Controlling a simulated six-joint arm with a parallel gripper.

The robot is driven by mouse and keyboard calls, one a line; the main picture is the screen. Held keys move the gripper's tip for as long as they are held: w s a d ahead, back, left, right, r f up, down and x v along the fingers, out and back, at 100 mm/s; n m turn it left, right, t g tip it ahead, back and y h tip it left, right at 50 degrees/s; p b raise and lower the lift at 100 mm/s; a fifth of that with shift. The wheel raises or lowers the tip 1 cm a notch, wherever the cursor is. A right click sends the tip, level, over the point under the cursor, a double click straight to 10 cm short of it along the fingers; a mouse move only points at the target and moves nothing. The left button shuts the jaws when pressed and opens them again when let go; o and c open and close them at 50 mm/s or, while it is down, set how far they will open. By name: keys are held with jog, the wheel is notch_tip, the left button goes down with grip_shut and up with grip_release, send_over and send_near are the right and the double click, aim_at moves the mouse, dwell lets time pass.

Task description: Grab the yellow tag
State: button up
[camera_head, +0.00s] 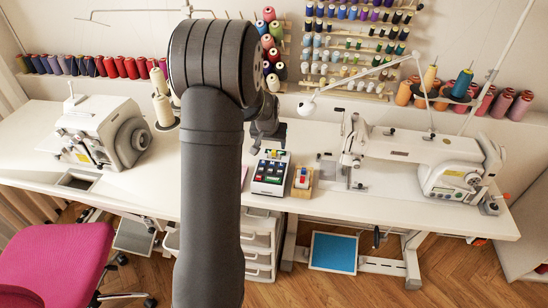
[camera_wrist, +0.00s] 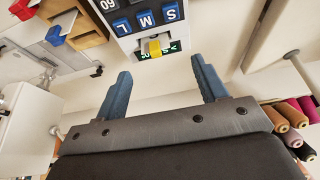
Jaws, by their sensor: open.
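The yellow tag (camera_wrist: 155,48) shows in the wrist view at the edge of a white tag holder (camera_wrist: 124,43), beside a green label. In the head view the yellow tag (camera_head: 273,153) is a small spot at the far end of the holder (camera_head: 268,188) on the table. My gripper (camera_wrist: 160,75) is open and empty, its two blue-grey fingers spread to either side of the tag's line in the wrist view, apart from it. In the head view my gripper (camera_head: 264,138) hangs just behind the holder's far end; its fingertips are not clear there.
Blue S, M and L tags (camera_wrist: 145,18) sit close beside the yellow one. A small wooden tray (camera_head: 302,191) with red and blue pieces stands right of the holder. A sewing machine (camera_head: 415,150) is farther right, another machine (camera_head: 100,140) at left. Thread spools (camera_wrist: 290,115) line the back.

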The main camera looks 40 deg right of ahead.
aim_at(274, 151)
jog(key=shift+s+x, duration=0.15)
jog(key=shift+x, duration=1.35)
jog(key=shift+s+x, duration=0.1)
jog(key=shift+x, duration=1.4)
jog(key=shift+d, duration=0.15)
jog(key=c, duration=1.1)
jog(key=shift+c, duration=0.2)
